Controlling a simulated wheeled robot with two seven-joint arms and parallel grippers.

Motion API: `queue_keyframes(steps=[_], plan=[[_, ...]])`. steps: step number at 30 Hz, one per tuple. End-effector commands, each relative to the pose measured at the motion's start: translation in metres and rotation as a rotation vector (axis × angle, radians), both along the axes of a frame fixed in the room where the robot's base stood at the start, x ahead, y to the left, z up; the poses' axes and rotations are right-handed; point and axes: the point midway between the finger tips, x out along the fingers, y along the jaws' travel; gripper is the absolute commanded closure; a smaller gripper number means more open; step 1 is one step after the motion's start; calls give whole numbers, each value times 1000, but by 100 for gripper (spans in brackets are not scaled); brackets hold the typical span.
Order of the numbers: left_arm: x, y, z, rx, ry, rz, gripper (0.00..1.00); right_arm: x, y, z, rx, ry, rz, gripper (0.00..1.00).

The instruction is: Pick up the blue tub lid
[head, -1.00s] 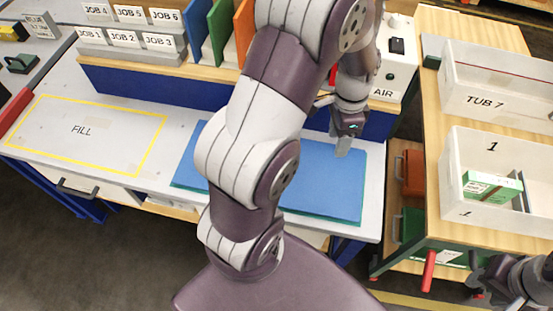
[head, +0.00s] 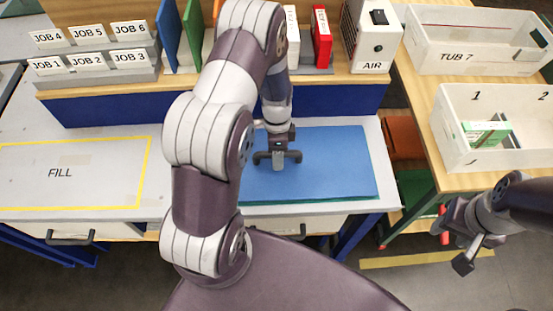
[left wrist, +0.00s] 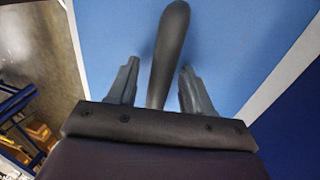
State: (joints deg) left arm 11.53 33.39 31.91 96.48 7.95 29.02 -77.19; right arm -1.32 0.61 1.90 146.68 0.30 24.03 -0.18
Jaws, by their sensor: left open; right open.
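The blue tub lid (head: 335,175) is a wide flat blue panel lying on the worktop, with a dark bar handle (head: 295,157) near its middle left. My left gripper (head: 278,165) is over the handle, pointing down. In the left wrist view, the handle (left wrist: 170,50) runs between the two open fingers (left wrist: 158,85), with visible gaps on both sides. The blue surface (left wrist: 115,30) fills the space behind it. My right gripper (head: 470,254) is open and empty at the lower right, away from the worktop. My left arm hides the lid's left part.
A dark green edge (head: 310,201) shows under the lid's front. Behind it is a shelf with coloured folders (head: 168,35) and the AIR box (head: 371,42). The FILL area (head: 60,172) is clear. White bins (head: 450,115) stand on the right bench.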

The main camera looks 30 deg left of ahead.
Motion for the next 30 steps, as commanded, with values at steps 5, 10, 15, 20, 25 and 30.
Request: queue_keyframes(steps=[5,10,15,20,25,30], plan=[[0,0,0,0,0,0,66,0,0,0,0,0,0,53],[0,0,0,0,0,0,100,0,0,0,0,0,0,53],[0,0,1,1,-1,0,100,0,0,0,0,0,0,53],[2,0,19,1,-6,-1,100,0,0,-2,0,0,0,53],[2,0,62,1,-5,-1,100,0,0,-5,0,0,0,53],[1,0,93,0,-2,-1,100,0,0,-6,0,0,0,53]])
